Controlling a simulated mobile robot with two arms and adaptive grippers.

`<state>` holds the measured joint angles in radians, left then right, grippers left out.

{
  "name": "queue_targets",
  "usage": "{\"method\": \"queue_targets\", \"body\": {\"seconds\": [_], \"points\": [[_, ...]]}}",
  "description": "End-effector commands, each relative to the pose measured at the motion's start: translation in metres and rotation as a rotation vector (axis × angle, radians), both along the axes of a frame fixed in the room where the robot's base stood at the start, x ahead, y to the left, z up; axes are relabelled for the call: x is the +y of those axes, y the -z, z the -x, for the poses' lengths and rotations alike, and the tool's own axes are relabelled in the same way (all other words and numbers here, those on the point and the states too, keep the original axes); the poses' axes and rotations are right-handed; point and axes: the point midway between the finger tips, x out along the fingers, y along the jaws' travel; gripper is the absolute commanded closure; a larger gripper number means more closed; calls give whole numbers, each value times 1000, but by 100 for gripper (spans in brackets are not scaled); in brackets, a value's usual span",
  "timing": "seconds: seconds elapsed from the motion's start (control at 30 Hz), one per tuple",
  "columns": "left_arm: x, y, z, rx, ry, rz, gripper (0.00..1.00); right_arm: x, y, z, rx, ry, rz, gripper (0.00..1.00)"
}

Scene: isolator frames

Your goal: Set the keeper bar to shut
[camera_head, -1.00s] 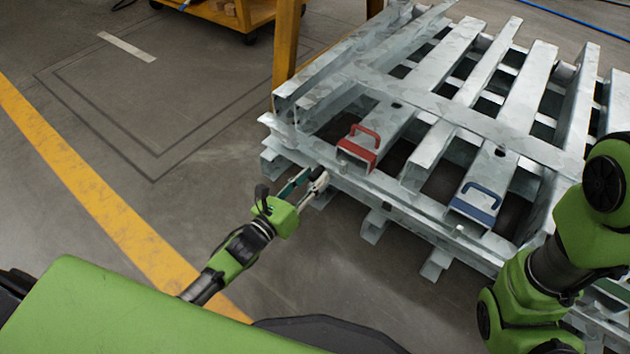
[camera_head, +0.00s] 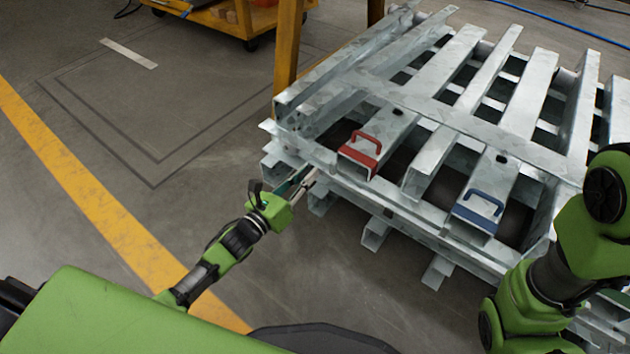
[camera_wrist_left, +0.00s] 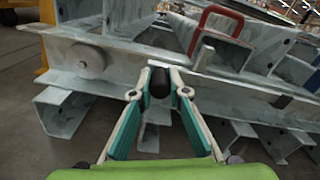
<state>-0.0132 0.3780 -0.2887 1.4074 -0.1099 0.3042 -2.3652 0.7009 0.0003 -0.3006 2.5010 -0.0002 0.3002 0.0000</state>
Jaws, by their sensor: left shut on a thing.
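My left gripper (camera_head: 313,174) is at the near left corner of a grey metal frame (camera_head: 440,110). In the left wrist view its two fingers (camera_wrist_left: 160,80) are closed on a dark rounded knob (camera_wrist_left: 160,84). The knob sits in front of a long flat grey metal bar (camera_wrist_left: 125,62) along the frame's front edge, with a round boss (camera_wrist_left: 88,62) at its left. This looks like the keeper bar; whether the knob is fixed to it I cannot tell. The fingers hide part of the bar, and the knob cannot be made out in the head view. My right gripper is out of view.
A red handle (camera_head: 366,140) and a blue handle (camera_head: 484,200) stand on the frame's beams. Square tube ends (camera_head: 375,233) stick out below the front edge. A yellow post (camera_head: 288,45) and an orange cart (camera_head: 240,20) are behind. The floor at left is clear.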

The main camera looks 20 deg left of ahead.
Motion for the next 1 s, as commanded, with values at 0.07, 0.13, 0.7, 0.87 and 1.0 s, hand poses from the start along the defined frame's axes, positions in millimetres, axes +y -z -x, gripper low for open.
{"method": "queue_targets", "body": {"seconds": [0.07,0.13,0.7,0.87,1.0], "points": [[11,0,-4,3,-4,-3,100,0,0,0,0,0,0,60],[13,0,-4,3,-5,-2,100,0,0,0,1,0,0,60],[12,0,-4,2,-3,-1,67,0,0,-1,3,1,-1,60],[13,1,2,3,-2,0,67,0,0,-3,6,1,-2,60],[20,1,21,4,-2,-2,67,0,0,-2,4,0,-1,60]]}}
